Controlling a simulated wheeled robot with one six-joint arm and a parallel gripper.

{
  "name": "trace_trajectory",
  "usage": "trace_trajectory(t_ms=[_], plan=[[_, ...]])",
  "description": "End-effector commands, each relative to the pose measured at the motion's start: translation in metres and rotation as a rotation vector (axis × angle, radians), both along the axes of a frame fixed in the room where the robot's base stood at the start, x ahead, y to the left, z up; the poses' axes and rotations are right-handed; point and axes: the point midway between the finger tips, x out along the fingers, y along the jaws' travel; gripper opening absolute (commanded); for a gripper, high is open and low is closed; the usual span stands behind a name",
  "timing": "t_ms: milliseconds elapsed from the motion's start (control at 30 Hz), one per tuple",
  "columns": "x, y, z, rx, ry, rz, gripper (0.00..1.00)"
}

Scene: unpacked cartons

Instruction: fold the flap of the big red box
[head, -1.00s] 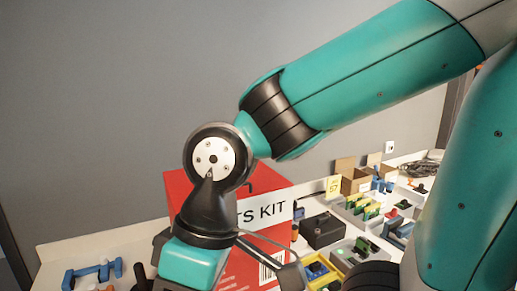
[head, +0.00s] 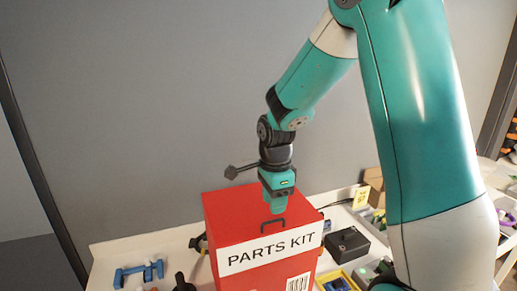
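The big red box (head: 225,236) stands on the white table, with a white "PARTS KIT" label on its front and a barcode lower down. Its top looks flat and closed, and I cannot make out a raised flap. A small dark handle (head: 273,225) is on the top near the front edge. My gripper (head: 277,208) points down over the top, just behind the handle. I cannot tell whether it touches the top. Its fingers are not clear enough to show whether they are open or shut.
A blue part (head: 138,272) lies on the table left of the box. A dark box (head: 347,243) and a yellow tray (head: 337,283) stand to the right. A grey wall is behind the table. My arm hides part of the right side.

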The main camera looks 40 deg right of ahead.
Motion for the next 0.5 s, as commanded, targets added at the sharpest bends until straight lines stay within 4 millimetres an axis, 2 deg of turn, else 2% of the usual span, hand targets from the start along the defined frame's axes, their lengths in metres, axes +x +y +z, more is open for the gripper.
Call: trace_trajectory(t_ms=[500], plan=[[0.0, 0.001, -0.045, 0.001, -0.001, 0.008, 0.36]])
